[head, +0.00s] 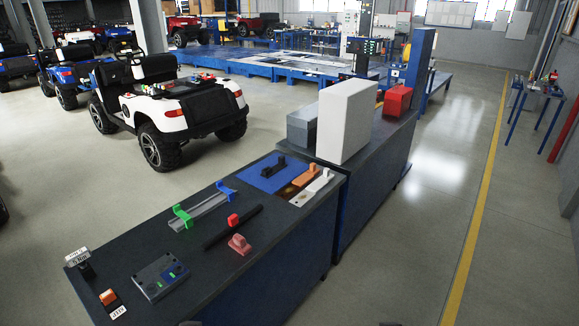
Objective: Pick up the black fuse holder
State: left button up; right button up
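A small black block with a raised middle, which looks like the black fuse holder (272,168), lies on a blue mat (262,184) at the far end of the near dark bench. An orange piece of similar shape (306,177) and a white one (311,189) lie just to its right, on brown and white mats. Neither of my grippers can be made out in the head view. Nothing is seen touching the black piece.
The near bench (200,262) also bears a grey rail with green and blue ends (202,211), a black bar with a red knob (232,228), a pink-red piece (239,244) and a grey box (160,277). A tall white box (346,120) stands on the bench beyond.

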aim_at(268, 171)
jog(key=i+l, duration=0.35)
jog(key=l, duration=0.15)
jog(key=i+l, duration=0.35)
jog(key=l, duration=0.15)
jog(key=i+l, duration=0.35)
jog(key=l, duration=0.15)
jog(key=i+l, duration=0.15)
jog(key=i, duration=0.25)
jog(key=i+l, duration=0.2)
jog(key=i, duration=0.2)
jog(key=i+l, duration=0.15)
jog(key=i, duration=0.25)
jog(key=i+j, duration=0.2)
jog(key=i, duration=0.15)
